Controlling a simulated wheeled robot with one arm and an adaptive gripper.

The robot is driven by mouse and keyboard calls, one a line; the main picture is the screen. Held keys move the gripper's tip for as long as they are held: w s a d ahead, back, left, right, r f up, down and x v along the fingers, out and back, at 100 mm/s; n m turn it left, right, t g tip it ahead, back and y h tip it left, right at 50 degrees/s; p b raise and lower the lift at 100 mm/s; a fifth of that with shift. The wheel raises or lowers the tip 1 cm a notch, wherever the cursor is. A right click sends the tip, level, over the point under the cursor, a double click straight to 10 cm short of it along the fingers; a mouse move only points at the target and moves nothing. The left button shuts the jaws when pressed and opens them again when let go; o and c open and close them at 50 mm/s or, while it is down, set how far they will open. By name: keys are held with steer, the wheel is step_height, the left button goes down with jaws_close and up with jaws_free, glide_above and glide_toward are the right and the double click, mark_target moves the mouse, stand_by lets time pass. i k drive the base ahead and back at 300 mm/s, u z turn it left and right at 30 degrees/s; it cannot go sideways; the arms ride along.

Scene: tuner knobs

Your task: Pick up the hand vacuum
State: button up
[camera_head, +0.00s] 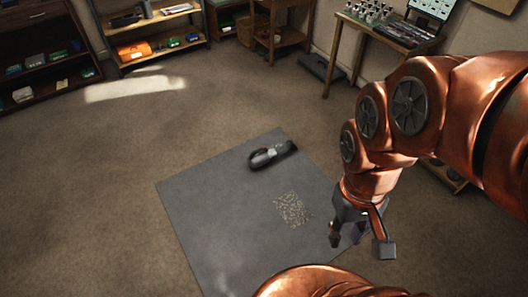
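The hand vacuum (268,156) lies on its side or back on a grey mat (205,200), near the mat's far edge. My gripper (360,242) hangs at the lower right, over the mat's right edge, pointing down. It is to the right of and nearer than the vacuum, well apart from it. Its two fingers are spread, and I see nothing clearly held between them. A small dark purple shape shows behind the fingers; I cannot tell what it is.
A patch of pale crumbs (292,209) lies on the mat. Shelves with boxes and an orange case (134,50) stand along the back wall. A wooden table (390,35) with small items is at the upper right. The brown carpet (100,160) at left is clear.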

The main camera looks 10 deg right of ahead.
mark_target(260, 157)
steer(key=u, duration=0.55)
steer(key=i, duration=2)
steer(key=z, duration=0.15)
